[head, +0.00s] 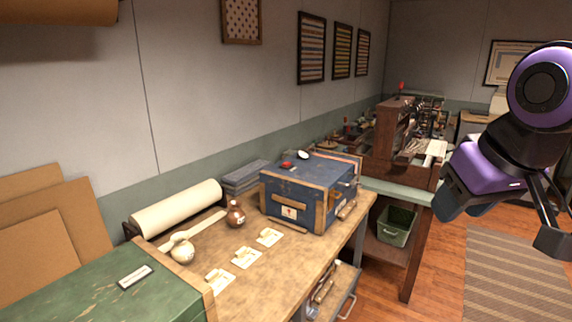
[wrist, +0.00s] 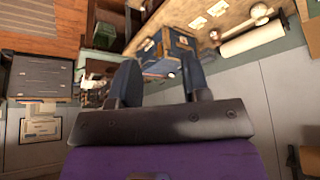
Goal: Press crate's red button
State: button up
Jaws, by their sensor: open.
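The crate (head: 293,207) is a dark blue box with wooden edges, standing on the far part of the wooden workbench in the head view. The red button (head: 287,164) is on its top, near the back left, beside a pale oval piece (head: 303,155). My gripper (head: 556,215) is at the right edge of the head view, well to the right of the crate and apart from it, partly cut off. In the wrist view my gripper (wrist: 162,75) is open, its two dark fingers spread. The crate (wrist: 180,45) shows upside down beyond them; the button cannot be made out there.
The workbench (head: 255,275) also holds a paper roll (head: 178,208), a pale round jar (head: 182,248), a brown jar (head: 235,214) and small cards. A dark table with a wooden machine (head: 391,130) stands behind the crate. Open floor lies at the right, with a striped rug (head: 510,280).

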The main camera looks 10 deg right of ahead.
grip_shut()
dwell(1.4)
